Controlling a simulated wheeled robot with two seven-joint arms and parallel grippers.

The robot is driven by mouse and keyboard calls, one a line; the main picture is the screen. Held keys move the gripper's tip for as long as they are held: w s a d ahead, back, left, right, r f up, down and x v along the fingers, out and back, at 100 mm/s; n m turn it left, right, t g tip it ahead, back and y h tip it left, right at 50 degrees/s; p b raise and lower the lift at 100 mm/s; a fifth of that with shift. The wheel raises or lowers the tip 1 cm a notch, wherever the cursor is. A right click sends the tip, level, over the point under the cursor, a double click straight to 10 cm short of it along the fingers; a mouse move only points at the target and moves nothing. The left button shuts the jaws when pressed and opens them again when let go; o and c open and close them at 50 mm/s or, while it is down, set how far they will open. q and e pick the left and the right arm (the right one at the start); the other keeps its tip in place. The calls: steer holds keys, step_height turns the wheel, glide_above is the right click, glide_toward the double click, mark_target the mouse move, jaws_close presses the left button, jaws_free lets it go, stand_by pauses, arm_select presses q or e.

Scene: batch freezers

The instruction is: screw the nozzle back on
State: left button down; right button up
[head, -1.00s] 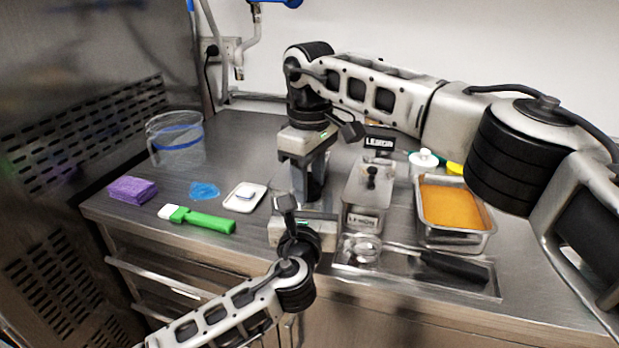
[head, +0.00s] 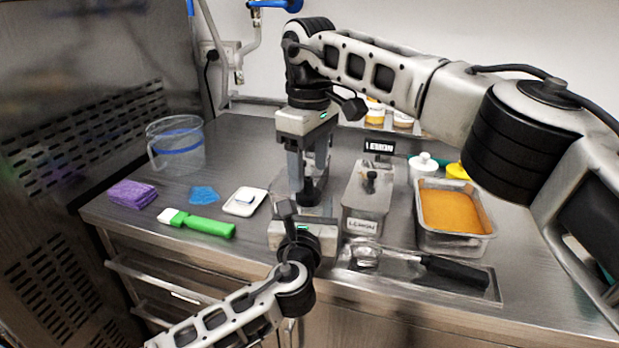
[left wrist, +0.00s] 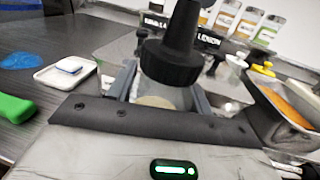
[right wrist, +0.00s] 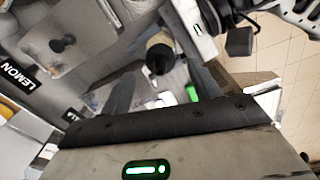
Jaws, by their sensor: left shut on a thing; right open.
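A clear squeeze bottle (left wrist: 165,97) with pale contents stands between the fingers of my left gripper (head: 300,212), which is shut on it. The black nozzle (left wrist: 172,58), with a ribbed collar and tapered tip, sits on top of the bottle in the left wrist view. How tightly it is seated cannot be told. In the head view the nozzle (head: 309,190) shows below my right gripper (head: 304,182). The right gripper is open and points down from above. In the right wrist view the nozzle (right wrist: 160,60) lies between its spread fingers, apart from both.
A lidded lemon container (head: 368,200) and a pan of orange mix (head: 455,210) stand close on the right. A scoop (head: 450,270) lies in front. A green-handled spatula (head: 205,226), white dish (head: 245,201), purple sponge (head: 132,194) and clear jug (head: 175,145) are on the left.

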steer(key=shift+r, duration=0.3)
steer(key=shift+c, duration=0.3)
